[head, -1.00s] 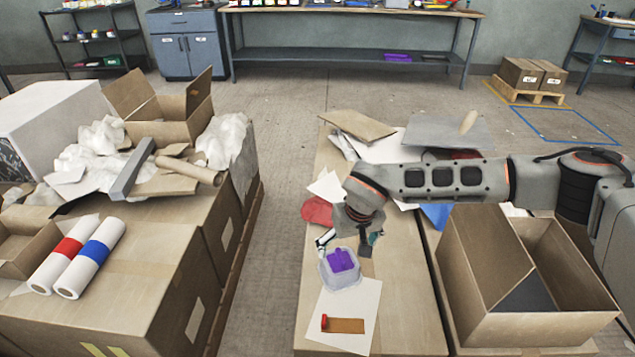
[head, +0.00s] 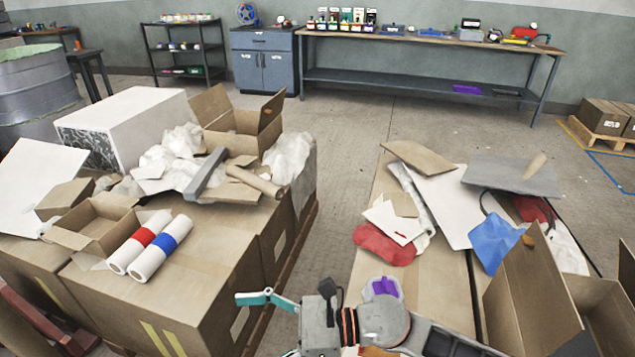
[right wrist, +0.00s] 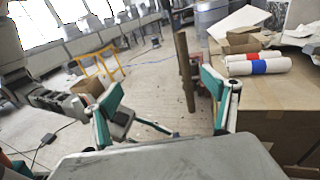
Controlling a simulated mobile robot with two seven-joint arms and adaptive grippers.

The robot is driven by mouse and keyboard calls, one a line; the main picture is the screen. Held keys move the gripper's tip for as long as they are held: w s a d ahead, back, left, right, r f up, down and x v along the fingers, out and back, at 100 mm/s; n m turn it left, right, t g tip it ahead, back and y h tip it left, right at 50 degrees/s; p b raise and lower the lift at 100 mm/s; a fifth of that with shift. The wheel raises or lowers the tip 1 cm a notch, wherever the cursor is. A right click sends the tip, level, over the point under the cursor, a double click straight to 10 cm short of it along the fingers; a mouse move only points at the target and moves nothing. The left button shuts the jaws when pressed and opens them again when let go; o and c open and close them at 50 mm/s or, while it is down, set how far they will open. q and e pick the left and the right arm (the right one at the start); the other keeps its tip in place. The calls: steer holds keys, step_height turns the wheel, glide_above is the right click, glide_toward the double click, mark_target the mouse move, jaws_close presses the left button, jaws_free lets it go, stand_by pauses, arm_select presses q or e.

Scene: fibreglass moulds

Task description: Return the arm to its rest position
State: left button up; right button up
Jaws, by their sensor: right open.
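My right gripper (head: 262,326) is at the bottom of the head view, in front of the gap between the two groups of boxes. One teal finger points left there. In the right wrist view my right gripper (right wrist: 160,95) shows its teal fingers spread wide, with nothing between the pads. My right arm crosses the bottom of the head view and hides part of the right-hand cardboard surface. A clear tub with a purple block (head: 384,287) stands just behind the wrist, partly hidden. My left gripper is not seen in the head view.
Left boxes carry two white rolls (head: 150,245), a cardboard tube (head: 255,181) and an open box (head: 238,122). A red cloth (head: 384,245), blue cloth (head: 494,239) and sheets lie on the right-hand surface. An open carton (head: 530,295) stands at right. Floor shows between the stacks.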

steer(key=w+d+r+m+t+p, duration=0.1)
steer(key=w+d+r+m+t, duration=0.15)
steer(key=m+t, duration=0.5)
steer(key=w+d+r+m+t+p, duration=0.1)
steer(key=w+d+r+m+t, duration=0.2)
steer(key=m, duration=0.8)
steer(key=w+d+f+m+t+h+p, duration=0.15)
steer(key=d+f+m+t+h, duration=0.6)
steer(key=m, duration=0.75)
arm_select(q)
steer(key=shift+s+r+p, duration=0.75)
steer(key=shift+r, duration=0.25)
arm_select(e)
steer(key=s+d+f+m+g+h, duration=0.3)
steer(key=s+d+f+m, duration=0.4)
steer(key=d+f+m, duration=0.1)
steer(key=s+d+f+m+g+h, duration=0.3)
steer(key=s+d+f+m, duration=0.4)
steer(key=d+f, duration=0.4)
steer(key=shift+s+d+f+m+g+h, duration=0.3)
steer(key=shift+d+m+g+h, duration=0.2)
steer(key=shift+d, duration=0.2)
